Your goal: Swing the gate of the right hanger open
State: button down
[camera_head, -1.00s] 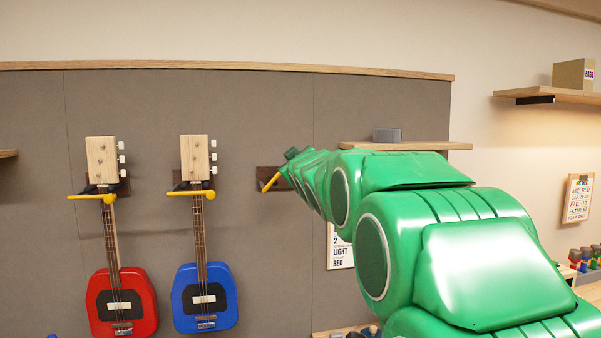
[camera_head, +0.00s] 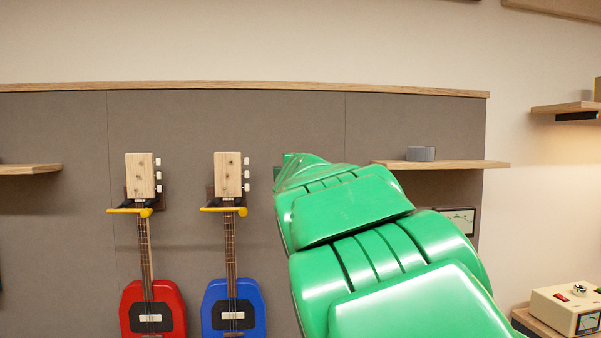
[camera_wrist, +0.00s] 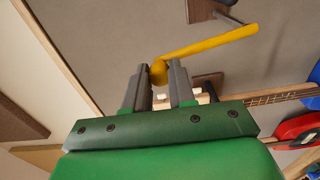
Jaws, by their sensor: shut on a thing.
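The right hanger's wooden block (camera_wrist: 206,9) and dark prong show at the top of the wrist view. Its yellow gate (camera_wrist: 208,42) is a rod slanting from near the prong to a rounded end between my fingers. My gripper (camera_wrist: 161,76) is shut on that rounded end. In the head view my green arm hides the right hanger, its gate and my fingertips. To the left, two other hangers have yellow gates (camera_head: 130,211) (camera_head: 222,210) across the necks of the red guitar (camera_head: 152,310) and the blue guitar (camera_head: 233,308).
A wooden shelf (camera_head: 450,165) with a small grey box (camera_head: 420,154) is on the wall panel behind my arm. A cream meter box (camera_head: 568,310) stands at lower right. The blue guitar's neck (camera_wrist: 280,97) passes close to the gripper's right side in the wrist view.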

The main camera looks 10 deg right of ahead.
jog(key=shift+a+f+n, duration=0.15)
jog(key=shift+a+n, duration=0.45)
jog(key=shift+a+f+n, duration=0.15)
jog(key=shift+a+n, duration=0.4)
jog(key=shift+n, duration=0.05)
jog(key=c, duration=0.9)
grip_release()
jog(key=shift+s, duration=0.1)
jog(key=shift+s, duration=3.85)
jog(key=shift+f, duration=0.1)
